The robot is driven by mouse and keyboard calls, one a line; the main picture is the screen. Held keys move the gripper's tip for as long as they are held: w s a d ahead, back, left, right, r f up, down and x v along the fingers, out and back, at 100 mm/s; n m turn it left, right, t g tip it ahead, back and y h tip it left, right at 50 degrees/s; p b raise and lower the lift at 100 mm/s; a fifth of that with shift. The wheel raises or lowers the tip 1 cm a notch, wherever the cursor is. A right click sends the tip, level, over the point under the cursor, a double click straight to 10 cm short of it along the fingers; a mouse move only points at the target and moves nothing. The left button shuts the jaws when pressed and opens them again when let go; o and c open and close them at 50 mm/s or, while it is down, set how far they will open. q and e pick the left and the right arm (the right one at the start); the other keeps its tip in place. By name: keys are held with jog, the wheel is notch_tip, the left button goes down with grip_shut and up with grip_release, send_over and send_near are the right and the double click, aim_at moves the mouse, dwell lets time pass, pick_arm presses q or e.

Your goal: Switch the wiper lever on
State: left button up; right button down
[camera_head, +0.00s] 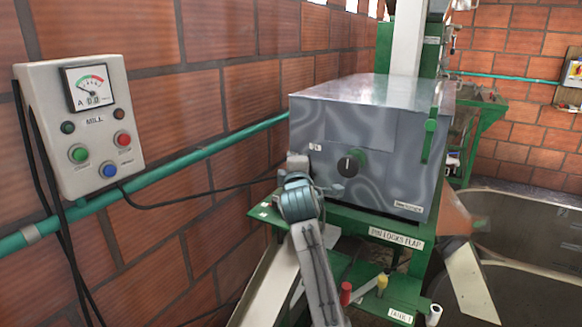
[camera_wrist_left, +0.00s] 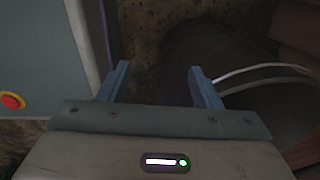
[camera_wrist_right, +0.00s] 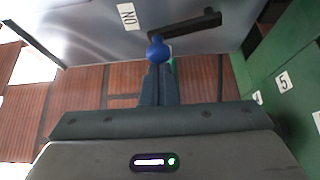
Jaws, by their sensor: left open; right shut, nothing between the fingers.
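The wiper lever is a black bar (camera_wrist_right: 195,25) with a blue ball knob (camera_wrist_right: 158,50), on the grey metal face in the right wrist view. A white label (camera_wrist_right: 128,15), reading ON upside down, is left of it. My right gripper (camera_wrist_right: 159,68) is shut and empty, its fingertips right at the ball; I cannot tell whether they touch. In the head view my right arm reaches the left part of the grey box (camera_head: 372,140) and hides the lever. My left gripper (camera_wrist_left: 158,72) is open and empty, seen only in the left wrist view.
A black knob (camera_head: 348,166) is on the box front. A green frame (camera_head: 400,240) labelled PIN LOCKS FLAP lies below. A MILL control panel (camera_head: 85,130) hangs on the brick wall at left. In the left wrist view a grey cabinet has a red button (camera_wrist_left: 12,101).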

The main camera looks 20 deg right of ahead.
jog(key=shift+s+d+r+m+p, duration=0.15)
jog(key=shift+s+d+m+p, duration=0.15)
jog(key=shift+s+d+p, duration=0.1)
dwell(0.5)
